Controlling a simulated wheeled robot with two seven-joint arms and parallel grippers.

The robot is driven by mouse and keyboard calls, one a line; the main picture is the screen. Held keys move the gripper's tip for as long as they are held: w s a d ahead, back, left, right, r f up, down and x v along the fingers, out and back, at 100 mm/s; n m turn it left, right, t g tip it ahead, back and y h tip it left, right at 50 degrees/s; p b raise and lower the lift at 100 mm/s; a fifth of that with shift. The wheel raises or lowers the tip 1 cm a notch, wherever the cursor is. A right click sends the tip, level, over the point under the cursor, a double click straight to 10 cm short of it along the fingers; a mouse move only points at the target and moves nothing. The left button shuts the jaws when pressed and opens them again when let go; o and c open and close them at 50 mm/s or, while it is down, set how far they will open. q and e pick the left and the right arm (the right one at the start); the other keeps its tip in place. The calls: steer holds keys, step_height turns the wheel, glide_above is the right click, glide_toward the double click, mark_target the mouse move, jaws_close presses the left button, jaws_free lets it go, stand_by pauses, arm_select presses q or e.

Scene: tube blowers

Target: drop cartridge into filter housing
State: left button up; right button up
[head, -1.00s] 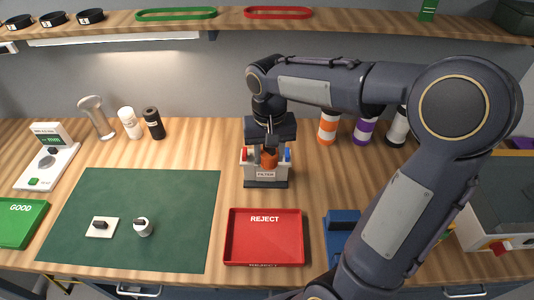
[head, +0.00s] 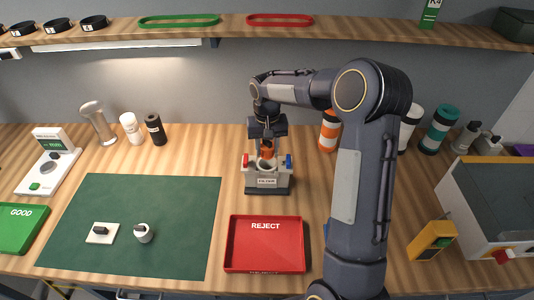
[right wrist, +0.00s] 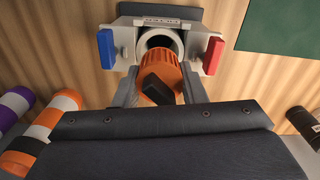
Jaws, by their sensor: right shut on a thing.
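The filter housing (head: 267,181) is a grey block labelled FILTER with a round open bore, a red tab on its left and a blue tab on its right. My right gripper (head: 267,140) is shut on the orange ribbed cartridge (head: 266,153), just behind and above the bore in the head view. In the right wrist view, the cartridge (right wrist: 160,68) has a dark bar on its end and sits between the fingers. It partly overlaps the bore of the housing (right wrist: 126,45), whose dark inside shows beyond it. Whether they touch I cannot tell. My left gripper is out of view.
A red REJECT tray (head: 265,266) lies in front of the housing. A green mat (head: 130,220) with two small parts lies to the left, beside a green GOOD tray (head: 22,226). Striped bottles (head: 328,134) stand behind my right arm. A yellow device (head: 432,241) lies at right.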

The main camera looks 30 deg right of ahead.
mark_target(267, 156)
steer(key=f, duration=0.3)
steer(key=shift+w+d+f, duration=0.1)
steer(key=shift+w+f, duration=0.1)
steer(key=shift+f, duration=0.1)
steer(key=shift+f+b, duration=0.65)
steer(key=shift+b, duration=0.1)
steer(key=shift+r, duration=0.1)
steer(key=o, duration=1)
